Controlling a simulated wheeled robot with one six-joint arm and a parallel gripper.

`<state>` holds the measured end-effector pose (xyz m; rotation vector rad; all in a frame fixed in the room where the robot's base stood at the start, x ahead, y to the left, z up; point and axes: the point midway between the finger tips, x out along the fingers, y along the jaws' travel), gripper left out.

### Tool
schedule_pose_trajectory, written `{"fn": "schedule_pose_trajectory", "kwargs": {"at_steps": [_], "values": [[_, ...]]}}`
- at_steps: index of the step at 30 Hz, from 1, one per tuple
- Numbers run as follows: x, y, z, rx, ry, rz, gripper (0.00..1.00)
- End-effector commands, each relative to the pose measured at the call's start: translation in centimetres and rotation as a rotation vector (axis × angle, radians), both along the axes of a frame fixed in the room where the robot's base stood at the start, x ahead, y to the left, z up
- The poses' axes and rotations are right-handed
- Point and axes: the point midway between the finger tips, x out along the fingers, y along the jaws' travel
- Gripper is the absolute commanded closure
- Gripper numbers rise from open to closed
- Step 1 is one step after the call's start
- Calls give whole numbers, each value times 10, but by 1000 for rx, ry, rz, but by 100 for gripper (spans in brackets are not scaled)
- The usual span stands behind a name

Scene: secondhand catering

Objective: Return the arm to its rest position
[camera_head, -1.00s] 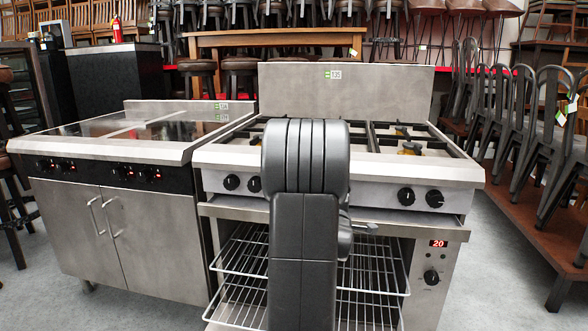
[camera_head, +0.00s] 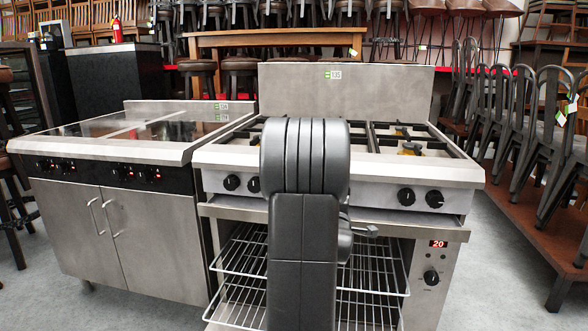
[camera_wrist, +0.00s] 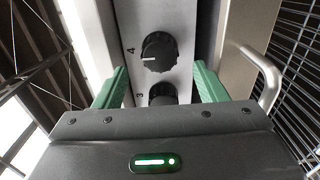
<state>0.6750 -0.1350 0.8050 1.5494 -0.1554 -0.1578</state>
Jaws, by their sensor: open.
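My arm (camera_head: 303,210) stands upright in front of the gas range (camera_head: 345,90) in the head view and covers its middle. My gripper's fingers are mostly hidden behind the arm there. In the wrist view my gripper (camera_wrist: 160,70) shows two green fingers spread apart with nothing held between them. Beyond and between the fingers are black range knobs, one of them a large knob (camera_wrist: 158,52) by the number 4. I cannot tell the exact distance from the fingers to the knobs.
Wire oven racks (camera_head: 375,293) sit in the open oven below the burners. A steel cooktop cabinet (camera_head: 160,235) adjoins on the left. Metal chairs stand on a wooden platform (camera_head: 540,228) at right. Grey floor (camera_head: 488,285) is clear between range and platform.

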Motion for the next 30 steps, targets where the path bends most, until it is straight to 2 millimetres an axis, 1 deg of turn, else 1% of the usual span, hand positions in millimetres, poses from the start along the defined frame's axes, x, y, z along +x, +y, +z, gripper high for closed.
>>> {"fn": "schedule_pose_trajectory", "kwargs": {"at_steps": [1,3,9,10,12,30], "values": [[10,-2,-2,0,-1,0,35],[22,-5,-2,0,0,0,35],[56,-12,-1,1,-1,-1,35],[59,-12,-1,10,-2,0,35],[56,-12,-1,73,-15,0,35],[56,-11,-1,558,-113,0,35]]}}
